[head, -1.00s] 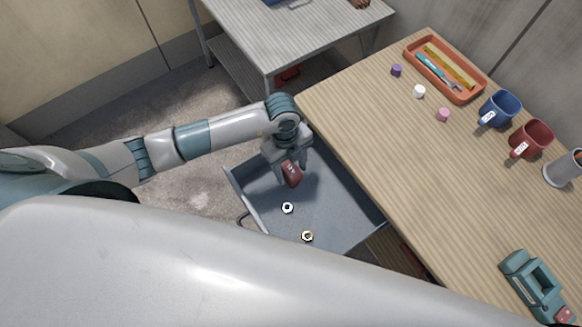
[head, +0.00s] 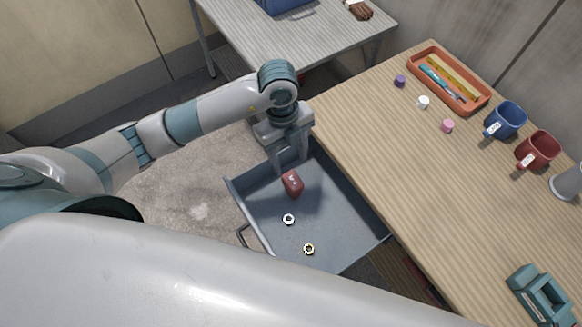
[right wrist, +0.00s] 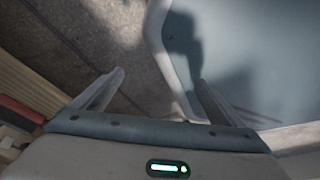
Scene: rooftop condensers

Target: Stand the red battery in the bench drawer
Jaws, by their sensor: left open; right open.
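The red battery (head: 292,185) stands in the grey bench drawer (head: 345,247), toward its far left part, and looks upright. My left gripper (head: 289,161) is open just above and behind the battery, its fingers pointing down and apart from it as far as I can see. The drawer is pulled out from the wooden bench. My right gripper (right wrist: 160,80) shows only in the right wrist view; it is open with nothing between its fingers, and a blue-grey surface with a pale edge (right wrist: 166,60) lies beyond it.
Two nuts, one silvery (head: 288,219) and one brass (head: 308,249), lie on the drawer floor. On the bench (head: 410,170) are an orange tray (head: 476,108), blue mug (head: 508,121), red mug (head: 540,150) and teal device (head: 541,294). A grey table (head: 290,40) stands behind.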

